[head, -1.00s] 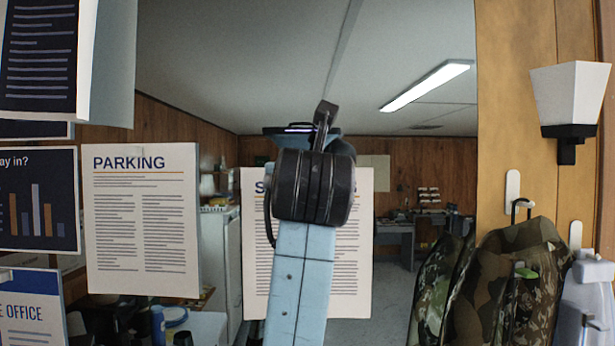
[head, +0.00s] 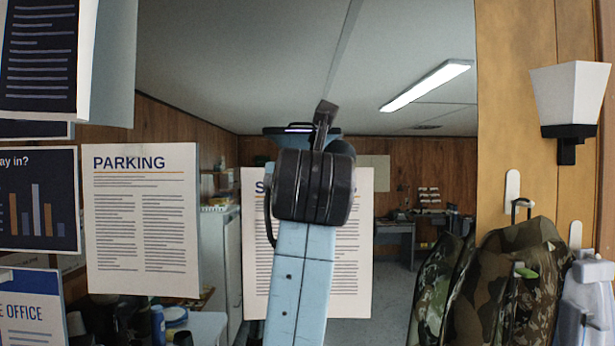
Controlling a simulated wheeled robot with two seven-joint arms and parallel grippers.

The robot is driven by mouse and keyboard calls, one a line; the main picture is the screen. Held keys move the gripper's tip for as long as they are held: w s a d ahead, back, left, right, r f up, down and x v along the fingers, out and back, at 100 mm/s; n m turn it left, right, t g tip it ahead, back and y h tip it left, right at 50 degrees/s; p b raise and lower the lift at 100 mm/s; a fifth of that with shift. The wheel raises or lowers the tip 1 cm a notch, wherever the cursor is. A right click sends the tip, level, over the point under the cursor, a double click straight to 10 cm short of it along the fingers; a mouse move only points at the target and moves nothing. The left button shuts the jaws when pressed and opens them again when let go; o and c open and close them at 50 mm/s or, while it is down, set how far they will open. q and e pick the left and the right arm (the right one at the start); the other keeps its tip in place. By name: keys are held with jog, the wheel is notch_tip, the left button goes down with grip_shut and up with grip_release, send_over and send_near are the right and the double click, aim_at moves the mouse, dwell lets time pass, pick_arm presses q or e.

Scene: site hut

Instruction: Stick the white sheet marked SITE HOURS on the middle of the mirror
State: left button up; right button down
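The mirror (head: 420,160) fills the middle of the head view and reflects a panelled room. A white sheet (head: 352,275) whose heading begins with S is in front of the mirror's lower middle, upright and facing me. My arm, which looks like the left one, covers its centre and most of its heading. The black wrist of my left gripper (head: 313,186) is in front of the sheet's upper half. Its fingertips are hidden, so I cannot tell its grip, or whether the sheet touches the glass. My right gripper is not in view.
A white PARKING sheet (head: 142,225) is to the left, apart from the S sheet. Dark posters (head: 38,200) and an OFFICE notice (head: 30,305) crowd the far left. On the right are a wall lamp (head: 570,95) and hanging camouflage bags (head: 500,285). The mirror's upper part is clear.

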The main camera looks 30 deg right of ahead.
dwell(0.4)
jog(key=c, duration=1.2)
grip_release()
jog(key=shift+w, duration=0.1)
